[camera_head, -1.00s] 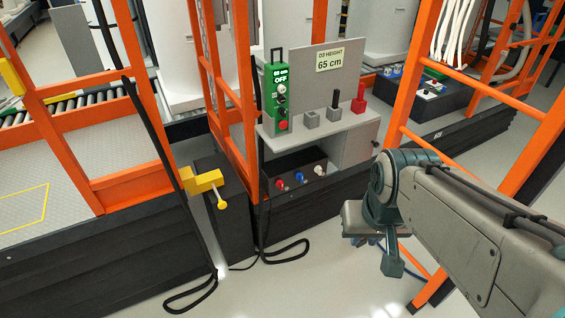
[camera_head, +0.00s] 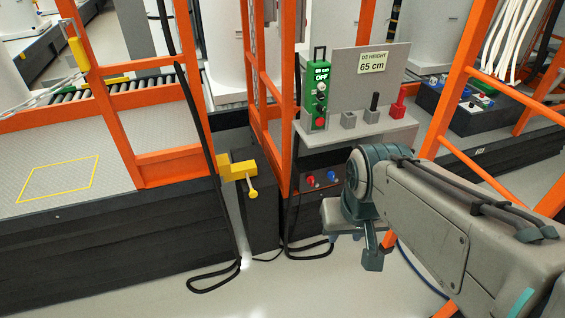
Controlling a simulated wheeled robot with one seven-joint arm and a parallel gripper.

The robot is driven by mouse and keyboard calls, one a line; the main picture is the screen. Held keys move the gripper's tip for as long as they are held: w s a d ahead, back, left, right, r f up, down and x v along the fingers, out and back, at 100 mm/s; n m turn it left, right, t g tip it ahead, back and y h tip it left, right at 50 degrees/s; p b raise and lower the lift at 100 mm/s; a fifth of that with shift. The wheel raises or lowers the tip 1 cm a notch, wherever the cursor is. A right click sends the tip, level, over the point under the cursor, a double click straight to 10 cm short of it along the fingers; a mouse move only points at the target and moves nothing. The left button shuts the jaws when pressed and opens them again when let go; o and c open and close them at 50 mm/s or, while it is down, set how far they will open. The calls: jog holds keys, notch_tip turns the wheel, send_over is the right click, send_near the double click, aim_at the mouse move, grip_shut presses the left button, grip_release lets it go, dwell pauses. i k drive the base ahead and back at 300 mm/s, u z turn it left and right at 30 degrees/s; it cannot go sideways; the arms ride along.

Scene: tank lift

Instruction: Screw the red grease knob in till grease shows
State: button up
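Two red parts could be the grease knob, and I cannot tell which. One is a red block with an upright stem (camera_head: 398,104) at the right end of the grey shelf (camera_head: 357,135). The other is a small red knob (camera_head: 311,181) on the dark box under the shelf, beside a blue one (camera_head: 331,176). Both stand apart from my arm. My arm comes in from the lower right, and its bent joint hides the right part of the dark box. I cannot make out gripper fingers. No grease is visible.
A green control box (camera_head: 318,95) stands on the shelf beside a sign (camera_head: 372,62) reading 65 cm. Orange posts (camera_head: 268,115) flank the shelf. A yellow bracket with a lever (camera_head: 240,172) sticks out left of it. Black cable loops (camera_head: 215,283) lie on the floor. Open floor lies in front.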

aim_at(310, 179)
jog(key=u, duration=0.1)
jog(key=i, duration=0.35)
jog(key=z, duration=0.8)
